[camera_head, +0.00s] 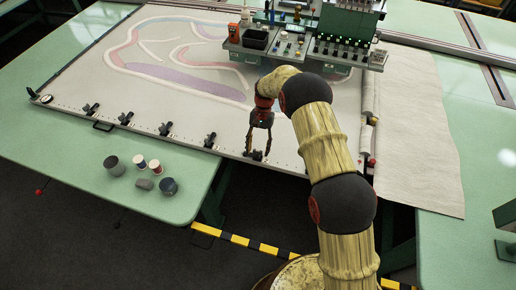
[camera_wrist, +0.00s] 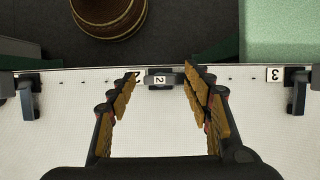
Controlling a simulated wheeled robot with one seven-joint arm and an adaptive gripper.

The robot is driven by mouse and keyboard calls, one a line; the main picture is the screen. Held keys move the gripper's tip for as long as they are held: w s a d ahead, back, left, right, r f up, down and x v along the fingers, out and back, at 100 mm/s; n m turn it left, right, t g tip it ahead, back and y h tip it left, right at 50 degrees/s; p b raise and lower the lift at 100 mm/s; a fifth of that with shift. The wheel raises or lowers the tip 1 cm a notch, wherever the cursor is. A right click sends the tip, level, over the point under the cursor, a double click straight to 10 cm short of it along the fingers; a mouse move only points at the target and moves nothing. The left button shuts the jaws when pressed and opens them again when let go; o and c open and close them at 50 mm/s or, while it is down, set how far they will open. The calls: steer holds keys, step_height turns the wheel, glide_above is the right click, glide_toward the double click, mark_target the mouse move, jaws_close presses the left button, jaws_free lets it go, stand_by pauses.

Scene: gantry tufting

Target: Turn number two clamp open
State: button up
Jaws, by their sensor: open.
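The number two clamp (camera_wrist: 174,76) is a small dark fitting on the near edge of the white frame, with a white "2" label beside it. In the head view, a dark clamp (camera_head: 255,156) sits under my gripper. My gripper (camera_wrist: 160,72) is open, with its two brown-padded fingers on either side of the clamp. In the head view, my gripper (camera_head: 257,150) points down at the frame edge. I cannot tell whether the fingers touch the clamp. The left finger partly covers a white plate beside it.
Clamp three (camera_wrist: 299,88) is at the right in the wrist view, and another clamp (camera_wrist: 27,92) is at the left. Several pots and spools (camera_head: 140,165) stand on the green table (camera_head: 165,205). A control console (camera_head: 345,40) stands at the back.

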steer(key=v, duration=1.2)
steer(key=shift+f, duration=0.1)
steer(key=s+d+f+n, duration=0.2)
steer(key=s+f, duration=0.1)
steer(key=s, duration=0.1)
steer(key=s+d+r+t+b, duration=0.3)
steer(key=s+r, duration=0.4)
steer(key=s, duration=0.5)
steer(key=s+d+r+n+t+h+b, duration=0.1)
steer(key=s+d+r+t+b, duration=0.1)
steer(key=s+r, duration=0.6)
steer(key=s+d+r+n+t+b, duration=0.1)
steer(key=s+d+r+t+b, duration=0.2)
steer(key=s+r, duration=0.5)
steer(key=s+d+t, duration=0.1)
steer(key=s, duration=0.6)
steer(key=shift+s+d+t+h+b, duration=0.25)
steer(key=shift+s+t+h+b, duration=0.05)
steer(key=shift+s+t, duration=0.1)
steer(key=shift+w, duration=0.1)
steer(key=shift+c, duration=0.7)
